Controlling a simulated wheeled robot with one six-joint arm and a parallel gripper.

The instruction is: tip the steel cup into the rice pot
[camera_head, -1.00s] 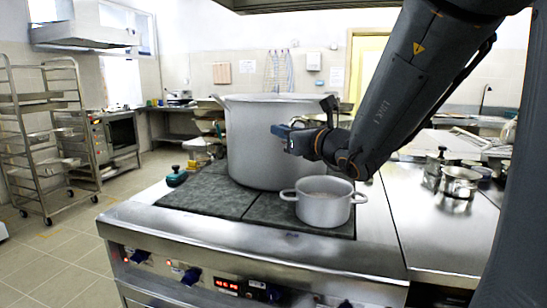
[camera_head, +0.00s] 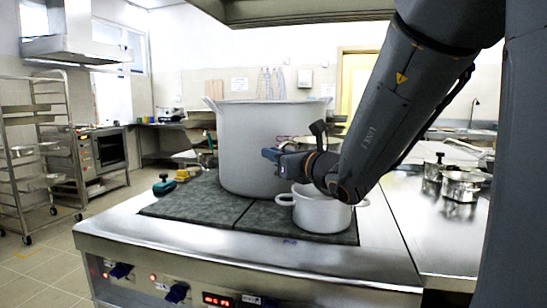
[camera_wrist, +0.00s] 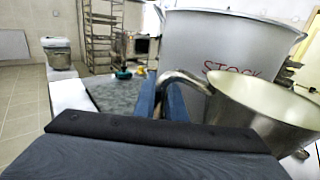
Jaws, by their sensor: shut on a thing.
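The rice pot (camera_head: 320,214) is a small two-handled pot at the front right of the dark cooktop; my wrist covers part of its mouth, and its contents are hidden now. My gripper (camera_head: 270,154) is above and left of that pot, in front of the big stockpot. In the wrist view its blue fingers (camera_wrist: 163,92) are closed on the curved handle of the steel cup (camera_wrist: 262,112). The cup hangs to the right of the fingers, its open rim facing up in that view; I cannot make out its contents. In the head view I cannot make out the cup.
The large stockpot (camera_head: 255,150) stands close behind the rice pot, marked STOCK in red in the wrist view. A green-lidded item (camera_head: 163,186) sits at the cooktop's left. Steel pots (camera_head: 461,186) stand on the right counter. The cooktop's front left (camera_head: 195,205) is bare.

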